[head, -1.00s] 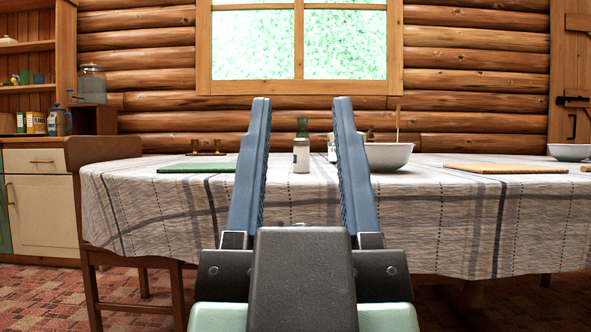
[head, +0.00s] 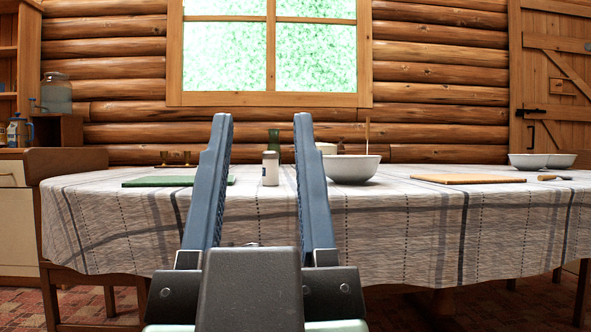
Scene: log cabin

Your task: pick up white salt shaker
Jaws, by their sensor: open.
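A small white salt shaker (head: 270,172) with a grey top stands upright on the cloth-covered table (head: 390,222), near its front edge. My gripper (head: 263,116) is open and empty in front of the table. Its two blue fingers frame the shaker in the picture, with the shaker seen in the gap between them. The fingers appear nearer to me than the shaker and do not touch it.
A green board (head: 145,181) lies left of the shaker. Behind it stand a green glass item (head: 274,140) and a white container (head: 326,148). A white bowl (head: 351,170) is close on the right, with a wooden board (head: 466,178) farther right. Chairs flank the table.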

